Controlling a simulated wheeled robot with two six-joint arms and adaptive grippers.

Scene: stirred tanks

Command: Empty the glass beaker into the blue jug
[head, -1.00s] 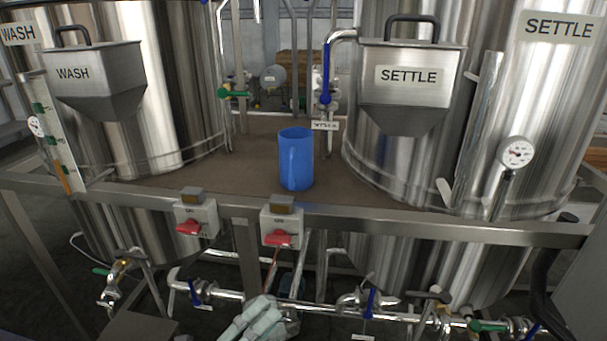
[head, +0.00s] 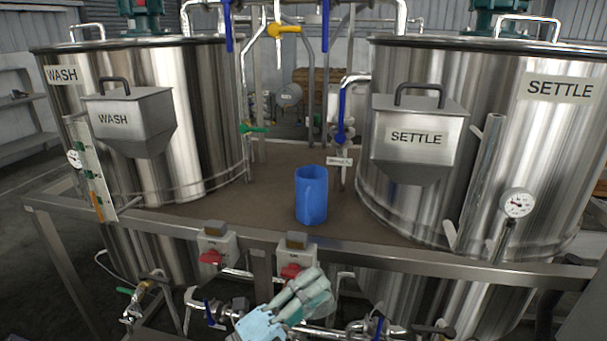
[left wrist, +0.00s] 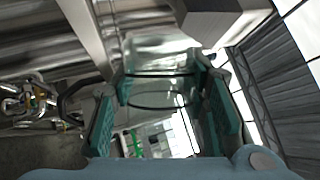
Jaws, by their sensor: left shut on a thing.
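The blue jug (head: 311,196) stands upright on the brown deck between the two steel tanks, near its front edge. My left gripper (head: 308,286) is below and in front of the jug, in front of the frame's front rail. In the left wrist view my left gripper (left wrist: 160,105) is shut on the clear glass beaker (left wrist: 158,92), with a teal finger on each side. The beaker is hard to make out in the head view. I cannot tell what is in it. My right gripper is not in view.
The WASH tank (head: 205,130) stands on the left and the SETTLE tank (head: 510,140) on the right. Switch boxes with red handles (head: 290,271) hang from the front rail (head: 390,252), close to my left gripper. Pipes and valves run below. The deck around the jug is clear.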

